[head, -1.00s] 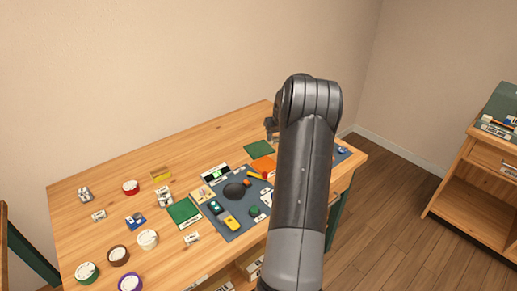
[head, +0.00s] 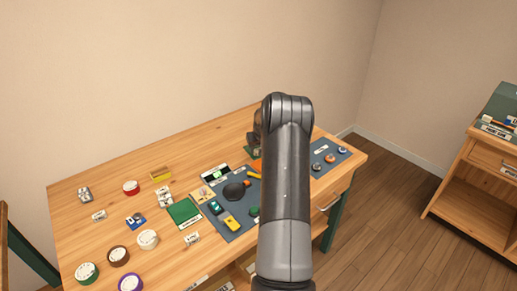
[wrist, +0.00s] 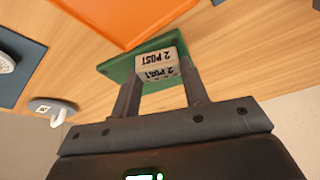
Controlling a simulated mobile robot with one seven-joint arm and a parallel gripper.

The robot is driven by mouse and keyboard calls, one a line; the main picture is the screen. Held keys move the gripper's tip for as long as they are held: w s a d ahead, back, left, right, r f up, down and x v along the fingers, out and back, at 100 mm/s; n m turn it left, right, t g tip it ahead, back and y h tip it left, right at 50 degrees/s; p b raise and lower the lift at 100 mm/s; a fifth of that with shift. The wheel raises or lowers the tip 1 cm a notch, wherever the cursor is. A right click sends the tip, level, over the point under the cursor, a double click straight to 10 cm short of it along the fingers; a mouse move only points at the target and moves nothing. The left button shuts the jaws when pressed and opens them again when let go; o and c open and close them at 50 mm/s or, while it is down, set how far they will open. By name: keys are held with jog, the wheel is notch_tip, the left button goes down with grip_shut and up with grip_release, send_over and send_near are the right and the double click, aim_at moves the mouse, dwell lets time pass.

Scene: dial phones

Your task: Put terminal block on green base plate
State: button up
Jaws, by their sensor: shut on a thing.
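In the wrist view the terminal block (wrist: 158,65), a small pale block marked "2 POST", sits between the two fingers of my gripper (wrist: 160,82). The gripper is shut on it. The block overlaps the green base plate (wrist: 112,68) behind it. I cannot tell whether it touches the plate. In the head view a sliver of this far green plate (head: 252,152) shows beside my arm, which hides most of the gripper and the block. Another green plate (head: 183,212) lies further left on the table.
An orange plate (wrist: 125,14) lies beside the green one. A grey hook (wrist: 57,110) and a dark mat (wrist: 22,50) are at the left of the wrist view. Bare wood lies behind the far plate.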

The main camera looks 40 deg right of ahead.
jog(key=shift+f, duration=0.15)
jog(key=o, duration=1)
jog(key=shift+c, duration=0.2)
jog(key=shift+s+r, duration=0.15)
jog(key=shift+r, duration=0.35)
jog(key=v, duration=1.1)
jog(key=s+a+r+n, duration=0.1)
jog(key=s+a+r, duration=0.2)
jog(key=a+r, duration=0.45)
jog(key=s+a+r+n, duration=0.1)
jog(key=s+a+r, duration=0.25)
jog(key=a, duration=0.75)
jog(key=s+a+r, duration=0.3)
jog(key=a+r, duration=0.3)
jog(key=a, duration=0.4)
jog(key=s+a+n+y, duration=0.1)
jog(key=s+a, duration=0.7)
jog(key=s, duration=0.3)
jog(key=s+a+n+t, duration=0.1)
jog(key=s+a, duration=0.6)
jog(key=s, duration=0.5)
jog(key=shift+s+a+f+y, duration=0.3)
jog(key=shift+a+f+y, duration=0.05)
jog(key=shift+a+y, duration=0.05)
